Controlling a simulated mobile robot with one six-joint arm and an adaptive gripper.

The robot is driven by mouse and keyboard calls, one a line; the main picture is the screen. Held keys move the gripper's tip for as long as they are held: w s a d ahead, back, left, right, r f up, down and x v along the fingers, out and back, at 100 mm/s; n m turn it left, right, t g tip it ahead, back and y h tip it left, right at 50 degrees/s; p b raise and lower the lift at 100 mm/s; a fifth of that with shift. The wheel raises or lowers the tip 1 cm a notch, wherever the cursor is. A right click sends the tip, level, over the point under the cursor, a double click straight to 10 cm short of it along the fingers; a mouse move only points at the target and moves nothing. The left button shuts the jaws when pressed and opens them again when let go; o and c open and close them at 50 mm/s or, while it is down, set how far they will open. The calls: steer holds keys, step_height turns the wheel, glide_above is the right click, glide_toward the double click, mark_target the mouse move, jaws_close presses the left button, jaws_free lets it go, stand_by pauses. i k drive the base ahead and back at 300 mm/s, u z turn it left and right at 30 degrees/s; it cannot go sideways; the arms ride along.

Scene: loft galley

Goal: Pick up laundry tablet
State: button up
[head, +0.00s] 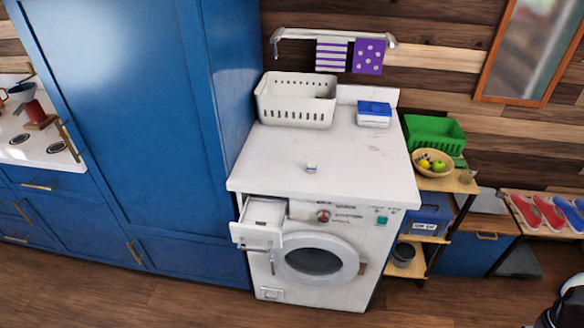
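A small whitish block, which looks like the laundry tablet (311,168), lies on the white top (340,150) of the washing machine, near its front edge. Nothing touches it. It is too small to make out detail. The washing machine (290,290) has its detergent drawer (262,216) pulled out at the upper left of its front, and its round door looks closed. My gripper is not in view; only a piece of what looks like my arm shows at the bottom right corner.
A white basket (297,99) and a blue-and-white box (375,114) stand at the back of the machine top. A tall blue cabinet (130,110) rises at left. A shelf at right holds a green crate (434,134) and fruit bowl (432,162). The floor in front is clear.

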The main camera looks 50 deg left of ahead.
mark_target(311, 165)
steer(key=u, duration=0.95)
steer(key=i, duration=0.55)
steer(key=z, duration=0.05)
steer(key=k, duration=0.6)
steer(key=z, duration=0.2)
steer(key=i, duration=0.35)
steer(key=u, duration=0.1)
